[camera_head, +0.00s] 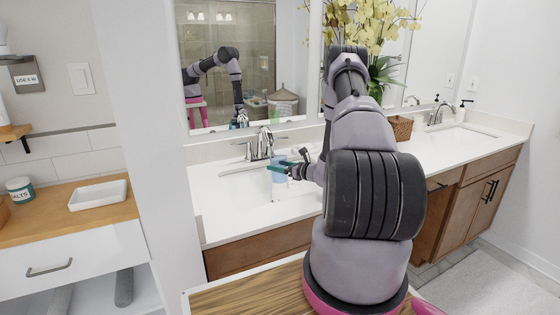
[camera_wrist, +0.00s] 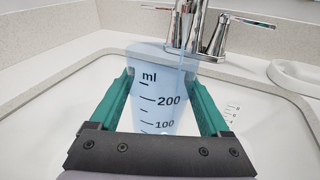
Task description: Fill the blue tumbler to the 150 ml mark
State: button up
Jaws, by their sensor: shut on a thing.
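The clear blue tumbler (camera_wrist: 158,85) stands between the teal fingers of my gripper (camera_wrist: 160,78), which is shut on it. Its printed scale faces the wrist camera, with "ml", 200 and 100 readable. The tumbler's lower part is hidden by my gripper, and I cannot tell the water level. The chrome faucet (camera_wrist: 205,28) is just behind the tumbler, its spout over the rim. A thin pale streak that looks like running water comes down from it. In the head view the tumbler (camera_head: 278,178) and my gripper (camera_head: 294,164) are over the left sink (camera_head: 238,190), beside the faucet (camera_head: 262,143).
A white round-edged dish (camera_wrist: 295,75) sits on the counter to the right of the faucet. A mirror (camera_head: 255,60) stands behind the sink. A vase of yellow flowers (camera_head: 378,40) and a woven basket (camera_head: 399,128) stand farther right. The counter's right stretch (camera_head: 440,150) is mostly clear.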

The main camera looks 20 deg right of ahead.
jog(key=w, duration=0.8)
jog(key=shift+a, duration=0.1)
dwell(6.5)
jog(key=s, duration=0.9)
jog(key=shift+s, duration=0.25)
